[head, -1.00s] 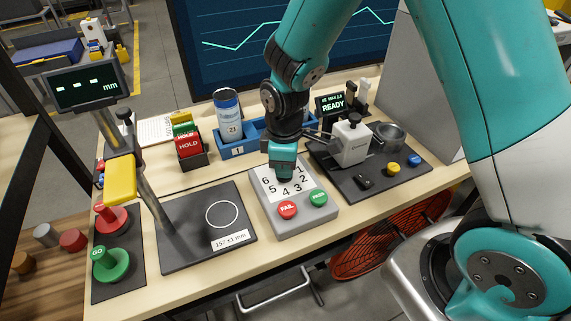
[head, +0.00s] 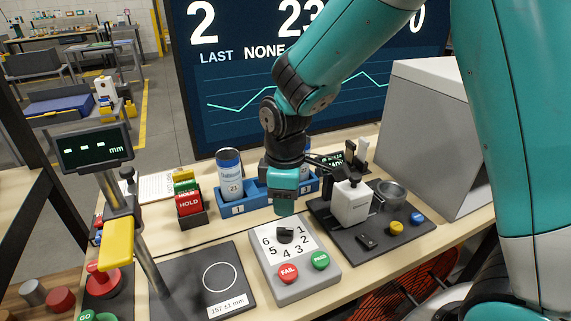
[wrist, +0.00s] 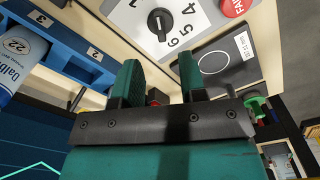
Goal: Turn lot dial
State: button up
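The lot dial (head: 285,235) is a black knob on a white plate numbered 1 to 6, on a grey box. It also shows near the top of the wrist view (wrist: 160,23), with a white pointer line; the exact number it points to is hard to tell. My gripper (head: 284,210) hangs above and just behind the dial, apart from it. In the wrist view my gripper (wrist: 160,75) has its two green fingers spread with nothing between them.
On the box's front are a red FAIL button (head: 288,272) and a green PASS button (head: 320,261). A black measuring plate (head: 195,265) lies left. A blue can rack (head: 240,205) stands behind, and a white printer unit (head: 350,203) on a black base stands right.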

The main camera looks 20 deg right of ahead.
notch_tip(320, 180, up, 10)
jog(key=shift+f, duration=0.25)
dwell(0.3)
jog(key=s+a+r+m+y, duration=0.1)
jog(key=s+a+m+y, duration=0.1)
jog(key=s, duration=0.7)
jog(key=s+a+m+y, duration=0.2)
jog(key=s+m, duration=0.1)
jog(key=s, duration=0.6)
jog(key=shift+s+a+r, duration=0.2)
jog(key=shift+s+r, duration=0.15)
jog(key=shift+r, duration=0.05)
jog(key=shift+o, duration=0.2)
jog(key=shift+d, duration=0.1)
